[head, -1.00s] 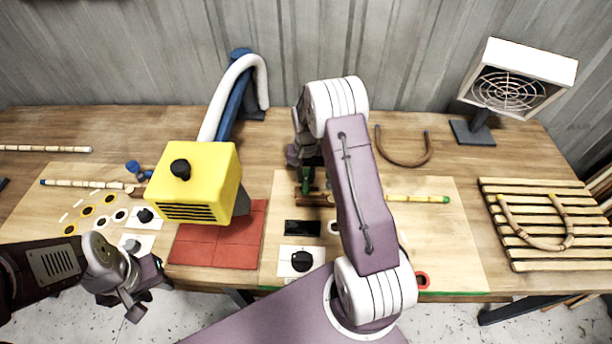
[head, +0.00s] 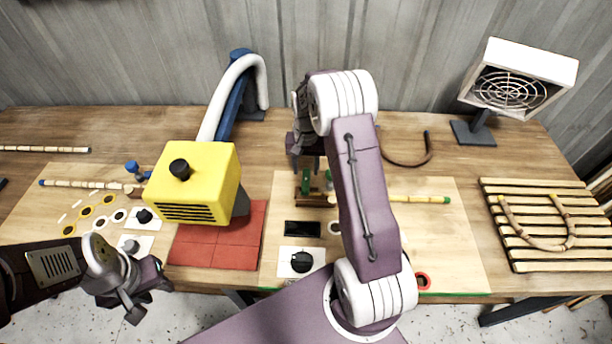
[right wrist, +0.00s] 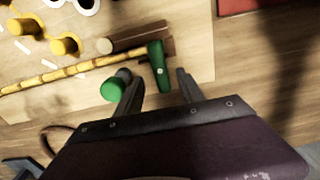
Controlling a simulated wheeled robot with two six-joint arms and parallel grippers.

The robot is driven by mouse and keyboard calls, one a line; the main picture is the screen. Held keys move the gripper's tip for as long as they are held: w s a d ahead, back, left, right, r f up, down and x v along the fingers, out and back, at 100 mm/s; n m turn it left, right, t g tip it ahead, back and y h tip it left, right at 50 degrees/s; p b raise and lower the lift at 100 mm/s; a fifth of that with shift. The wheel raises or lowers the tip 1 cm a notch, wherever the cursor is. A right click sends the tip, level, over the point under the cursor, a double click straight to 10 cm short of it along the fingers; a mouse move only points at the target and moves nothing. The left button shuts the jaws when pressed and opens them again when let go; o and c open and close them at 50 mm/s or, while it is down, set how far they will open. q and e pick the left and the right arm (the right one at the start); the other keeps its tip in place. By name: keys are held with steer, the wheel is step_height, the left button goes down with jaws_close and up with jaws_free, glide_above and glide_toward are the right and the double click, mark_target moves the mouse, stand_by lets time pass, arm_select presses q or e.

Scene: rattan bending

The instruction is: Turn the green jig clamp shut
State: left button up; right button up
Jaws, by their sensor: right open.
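The green jig clamp (head: 305,183) sits by a brown wooden block on the right-hand board, partly hidden by my right arm in the head view. In the right wrist view its green lever (right wrist: 157,65) lies across the end of the brown block (right wrist: 138,38), and a round green knob (right wrist: 112,90) is beside it. A rattan pole (right wrist: 60,75) runs up to the lever. My right gripper (right wrist: 160,85) is open, its fingers apart and empty, close to the lever's near end. My left gripper (head: 150,294) hangs by the table's front edge; its jaw opening is unclear.
A yellow box (head: 195,180) with a knob stands left of the board, over red tiles (head: 215,250). A black dial (head: 302,262) is at the board's front. A slatted rack (head: 545,255) with a bent cane and a fan (head: 512,85) are at the right.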

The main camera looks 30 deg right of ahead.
mark_target(306, 179)
steer(key=shift+r, duration=2.25)
